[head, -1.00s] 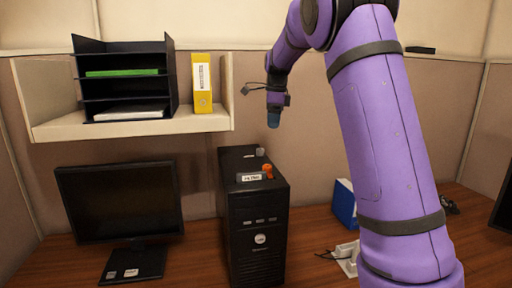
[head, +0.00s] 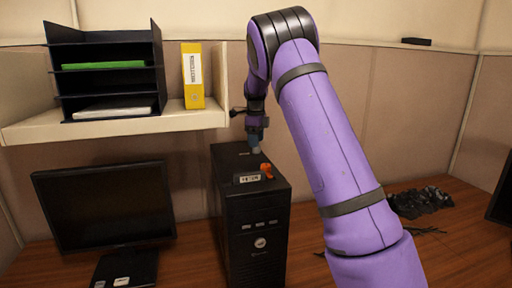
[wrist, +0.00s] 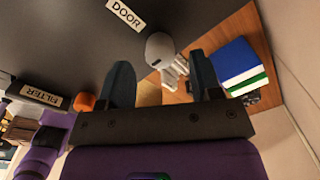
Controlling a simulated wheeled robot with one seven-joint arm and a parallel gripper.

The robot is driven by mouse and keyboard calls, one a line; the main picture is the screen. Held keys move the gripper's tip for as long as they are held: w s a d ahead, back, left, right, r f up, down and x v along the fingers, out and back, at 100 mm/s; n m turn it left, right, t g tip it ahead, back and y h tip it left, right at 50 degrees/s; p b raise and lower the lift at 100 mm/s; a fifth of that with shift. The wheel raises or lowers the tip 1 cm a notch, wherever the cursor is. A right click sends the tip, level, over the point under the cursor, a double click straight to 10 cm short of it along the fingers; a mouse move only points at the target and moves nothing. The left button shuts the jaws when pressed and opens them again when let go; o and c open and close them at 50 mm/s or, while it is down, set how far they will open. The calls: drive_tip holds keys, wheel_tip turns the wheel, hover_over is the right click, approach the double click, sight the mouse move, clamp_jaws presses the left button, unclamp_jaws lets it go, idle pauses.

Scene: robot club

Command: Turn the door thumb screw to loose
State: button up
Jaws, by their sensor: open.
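The door thumb screw is a grey rounded knob (wrist: 160,46) beside the white DOOR label (wrist: 126,15) on top of the black computer tower (head: 255,225). In the head view the knob is hidden behind my gripper (head: 255,145), which points down just over the tower top. In the wrist view my gripper (wrist: 161,62) is open, with a finger to each side. The knob shows in line with the gap, near the fingertips. I cannot tell whether the fingers touch it.
An orange knob (wrist: 85,102) stands by the FILTER label (wrist: 41,95), close to my gripper. A monitor (head: 105,203) stands left of the tower. A shelf (head: 115,128) with a yellow binder (head: 193,75) is above. A blue binder (wrist: 238,65) lies beyond the fingers.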

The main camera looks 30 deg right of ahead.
sight(256, 149)
drive_tip(key=shift+d+f, duration=0.1)
drive_tip(key=shift+f, duration=1.45)
drive_tip(key=c, duration=0.9)
